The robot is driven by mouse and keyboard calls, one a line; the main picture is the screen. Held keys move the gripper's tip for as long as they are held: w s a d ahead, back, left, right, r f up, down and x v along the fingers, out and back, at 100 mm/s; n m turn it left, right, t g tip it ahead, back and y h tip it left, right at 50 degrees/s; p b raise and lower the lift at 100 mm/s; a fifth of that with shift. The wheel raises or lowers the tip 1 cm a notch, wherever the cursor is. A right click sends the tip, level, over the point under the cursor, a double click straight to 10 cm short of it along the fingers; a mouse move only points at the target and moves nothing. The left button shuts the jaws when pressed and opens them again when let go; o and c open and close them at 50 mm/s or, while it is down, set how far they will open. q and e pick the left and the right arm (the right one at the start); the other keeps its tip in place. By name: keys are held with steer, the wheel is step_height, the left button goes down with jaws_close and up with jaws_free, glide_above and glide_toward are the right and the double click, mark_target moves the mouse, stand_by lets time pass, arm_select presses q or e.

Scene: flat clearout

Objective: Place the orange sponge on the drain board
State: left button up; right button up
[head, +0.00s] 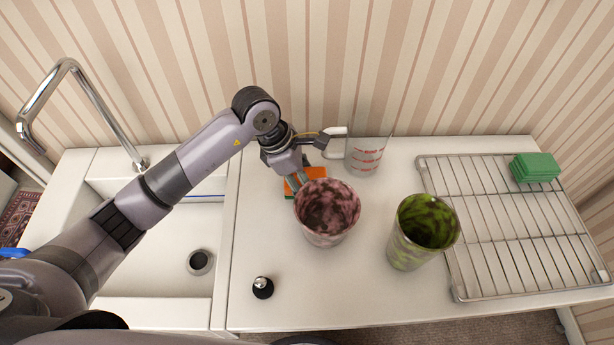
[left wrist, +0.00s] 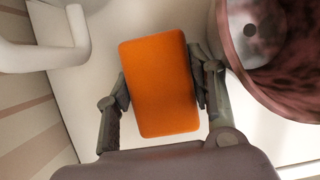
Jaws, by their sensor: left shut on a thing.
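The orange sponge (head: 290,187) lies behind the pink mottled pot and is partly hidden by it and by my gripper in the head view. In the left wrist view the sponge (left wrist: 160,82) sits between both fingers. My left gripper (head: 303,178) is shut on the sponge; its fingers (left wrist: 163,90) touch the sponge's two long sides. I cannot tell whether the sponge is lifted off the counter. The drain board, a wire rack (head: 497,235), lies at the right of the counter with a green sponge (head: 535,167) at its back right. My right gripper is not in view.
The pink pot (head: 326,235) stands right beside my left gripper. A green mottled pot (head: 408,250) stands between it and the rack. A measuring cup (head: 366,157) is behind. A small black bottle (head: 263,288) stands in front. The sink (head: 165,255) is at left.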

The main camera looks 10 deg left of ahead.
arm_select(q)
steer(key=o, duration=0.9)
steer(key=shift+f, duration=0.1)
steer(key=shift+r, duration=0.25)
steer(key=b+v, duration=0.1)
steer(key=v, duration=0.9)
steer(key=shift+w+a+r, duration=0.1)
steer(key=shift+a+r, duration=0.05)
steer(key=shift+r, duration=0.15)
steer(key=shift+a+r, duration=0.25)
steer(key=shift+r, duration=0.3)
